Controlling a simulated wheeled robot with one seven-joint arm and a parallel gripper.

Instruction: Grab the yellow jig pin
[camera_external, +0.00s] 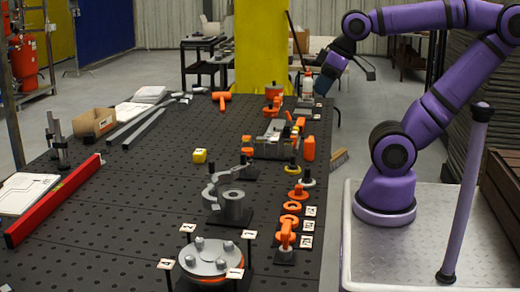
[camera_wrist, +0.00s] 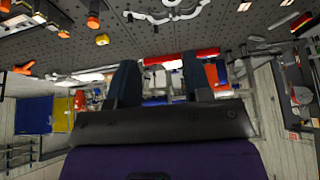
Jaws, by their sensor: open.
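My gripper (camera_external: 347,80) is raised beyond the table's right edge, well above and behind the pin. In the wrist view my gripper (camera_wrist: 160,78) shows two dark fingers spread apart with nothing between them.
A yellow block (camera_external: 199,156) sits mid-table. A grey clamp fixture (camera_external: 231,204), a bolted flange (camera_external: 210,257) and a grey-orange fixture (camera_external: 272,142) stand near the pin. Orange parts (camera_external: 291,207) lie in front. The left-middle table is mostly clear.

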